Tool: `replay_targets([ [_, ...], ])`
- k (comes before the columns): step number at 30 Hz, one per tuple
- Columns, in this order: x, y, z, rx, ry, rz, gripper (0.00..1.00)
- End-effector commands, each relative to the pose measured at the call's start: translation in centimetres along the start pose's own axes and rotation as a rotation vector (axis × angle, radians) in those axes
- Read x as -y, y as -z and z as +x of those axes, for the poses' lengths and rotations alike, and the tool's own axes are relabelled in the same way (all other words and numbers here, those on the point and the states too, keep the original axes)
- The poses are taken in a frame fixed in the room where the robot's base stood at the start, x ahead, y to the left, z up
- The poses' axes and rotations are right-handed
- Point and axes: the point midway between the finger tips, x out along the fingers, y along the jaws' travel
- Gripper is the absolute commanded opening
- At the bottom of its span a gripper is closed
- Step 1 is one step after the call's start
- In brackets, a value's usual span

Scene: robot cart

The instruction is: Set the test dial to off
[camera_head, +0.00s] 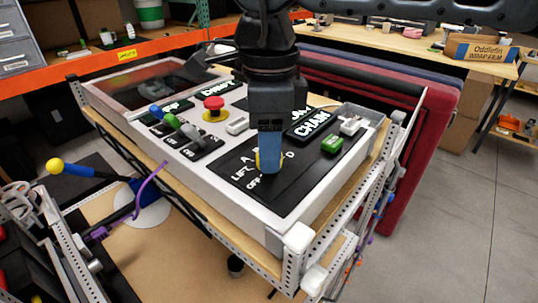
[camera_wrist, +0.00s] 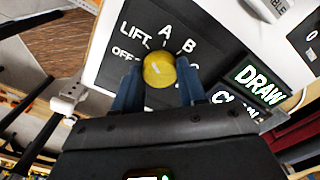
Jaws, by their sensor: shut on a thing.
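The test dial is a round yellow knob (camera_wrist: 159,68) on a black panel (camera_wrist: 112,68) with white labels OFF, LIFT, A and B around it. In the head view only a sliver of the yellow dial (camera_head: 257,160) shows beside my gripper (camera_head: 269,166), with the OFF label at its lower left and D at its right. My gripper (camera_wrist: 159,76) points down over the dial, with one blue finger on each side, shut on it. A small pale mark shows on the knob's face; I cannot tell which label it points to.
Lit DRAW and CHAIN signs stand close by the dial panel. Open floor (camera_head: 470,230) lies to the right.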

Motion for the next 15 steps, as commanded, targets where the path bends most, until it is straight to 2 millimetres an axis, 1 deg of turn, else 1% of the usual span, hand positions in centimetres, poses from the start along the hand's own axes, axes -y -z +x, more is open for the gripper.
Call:
replay_targets([
  [1,0.03,0.01,0.29,0.000,0.001,-0.042,0.11],
  [15,0.04,0.01,0.12,0.000,0.001,-0.482,0.11],
])
